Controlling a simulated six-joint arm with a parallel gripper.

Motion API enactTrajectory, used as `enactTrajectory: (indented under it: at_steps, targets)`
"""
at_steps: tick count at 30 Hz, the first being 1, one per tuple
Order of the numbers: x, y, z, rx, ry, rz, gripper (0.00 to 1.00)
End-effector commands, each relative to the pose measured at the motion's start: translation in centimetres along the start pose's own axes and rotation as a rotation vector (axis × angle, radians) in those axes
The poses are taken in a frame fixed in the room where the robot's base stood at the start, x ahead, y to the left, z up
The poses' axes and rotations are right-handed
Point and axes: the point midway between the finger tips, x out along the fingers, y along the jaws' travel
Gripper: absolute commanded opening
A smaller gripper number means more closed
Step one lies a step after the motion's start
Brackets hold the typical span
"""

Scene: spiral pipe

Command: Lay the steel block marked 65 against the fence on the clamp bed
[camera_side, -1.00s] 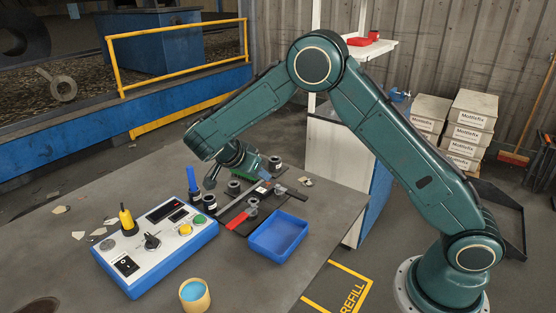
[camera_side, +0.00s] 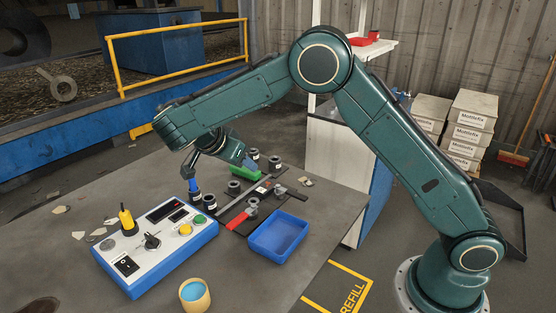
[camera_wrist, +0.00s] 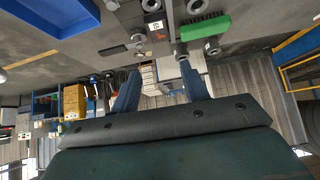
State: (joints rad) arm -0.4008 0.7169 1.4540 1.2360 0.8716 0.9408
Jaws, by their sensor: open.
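My gripper (camera_side: 217,169) is open, above the table near the clamp bed. Its two blue-grey fingers are apart and nothing shows between them in the wrist view (camera_wrist: 159,68). The clamp bed (camera_side: 233,211) is a dark plate with bars and a red-handled clamp (camera_side: 238,221). A small dark piece with a white label (camera_side: 263,188) lies on it. Labelled pieces also show at the top of the wrist view (camera_wrist: 156,25), but I cannot read 65 on any. I cannot single out the fence or tell which piece is the marked block.
A blue tray (camera_side: 278,236) is in front. The front table is mostly clear.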

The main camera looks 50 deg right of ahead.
Motion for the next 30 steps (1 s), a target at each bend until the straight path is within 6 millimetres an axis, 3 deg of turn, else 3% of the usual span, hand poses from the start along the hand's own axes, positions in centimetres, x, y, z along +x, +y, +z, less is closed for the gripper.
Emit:
enactTrajectory:
  at_steps: [8,14,20,30]
  targets:
    - [0.0,0.0,-0.1,-0.004,-0.002,-0.001,0.45]
    - [-0.6,0.5,-1.4,-0.046,-0.031,-0.020,0.45]
    - [-1.9,1.8,-4.2,-0.156,-0.095,-0.070,0.45]
    - [-4.2,6.5,-9.1,-0.409,-0.208,-0.210,0.45]
